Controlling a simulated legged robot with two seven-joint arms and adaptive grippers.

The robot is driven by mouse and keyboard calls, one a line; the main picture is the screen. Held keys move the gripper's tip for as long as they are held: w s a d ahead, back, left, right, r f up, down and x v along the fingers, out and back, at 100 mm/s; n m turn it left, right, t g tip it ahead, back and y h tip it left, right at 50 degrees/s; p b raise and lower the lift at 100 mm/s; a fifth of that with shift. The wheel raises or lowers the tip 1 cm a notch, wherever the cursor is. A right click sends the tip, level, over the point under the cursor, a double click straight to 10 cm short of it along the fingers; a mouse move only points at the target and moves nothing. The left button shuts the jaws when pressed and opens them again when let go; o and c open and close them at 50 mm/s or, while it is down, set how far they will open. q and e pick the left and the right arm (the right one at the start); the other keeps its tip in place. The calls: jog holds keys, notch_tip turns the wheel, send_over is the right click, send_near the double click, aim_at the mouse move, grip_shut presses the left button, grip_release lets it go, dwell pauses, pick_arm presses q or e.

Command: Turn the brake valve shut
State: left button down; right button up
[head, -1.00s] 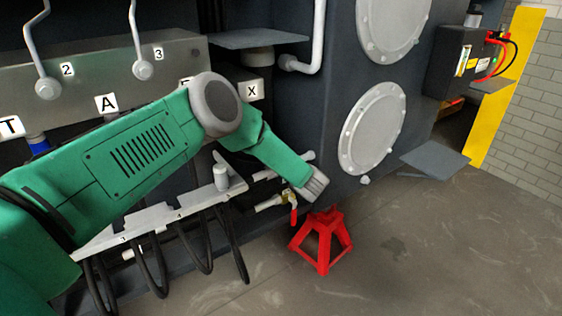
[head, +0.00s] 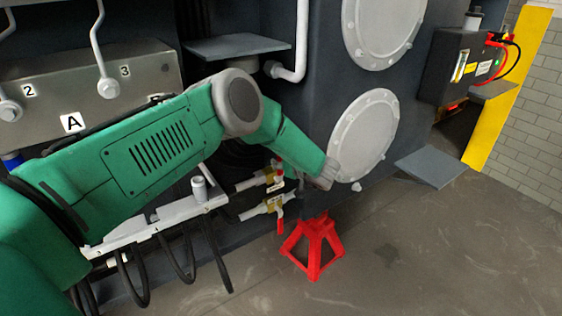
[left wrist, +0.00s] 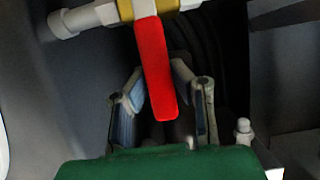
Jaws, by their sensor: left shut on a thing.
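Two valves with brass bodies and red levers sit on short pale pipes low on the chassis side in the head view. The upper valve (head: 268,178) is close to my left gripper (head: 290,188), which is small and partly hidden by my wrist. The lower valve (head: 262,208) has its red lever (head: 280,226) hanging down. In the left wrist view a red lever (left wrist: 157,75) hangs from a brass valve body (left wrist: 140,8). My left gripper (left wrist: 162,100) is shut on this lever, one finger on each side. No label shows which valve is the brake valve. My right gripper is not in view.
A red stand (head: 315,247) is on the floor just below the valves. A pale rail (head: 165,222) with hanging black hoses is left of them. Round bolted covers (head: 362,135) are on the chassis wall to the right. The floor at the right is open.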

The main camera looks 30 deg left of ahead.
pick_arm(q)
jog(key=shift+w+d+f, duration=0.1)
jog(key=shift+d+f, duration=0.15)
jog(key=shift+d, duration=0.15)
jog(key=c, duration=1.4)
grip_release()
jog(key=shift+c, duration=0.2)
jog(key=shift+o, duration=0.4)
jog(key=shift+w, duration=0.15)
jog(key=shift+r, duration=0.2)
jog(key=shift+s+d+r, duration=0.1)
jog(key=shift+s+d, duration=0.1)
jog(key=v, duration=1.1)
jog(key=shift+d, duration=0.3)
jog(key=shift+w+a, duration=0.1)
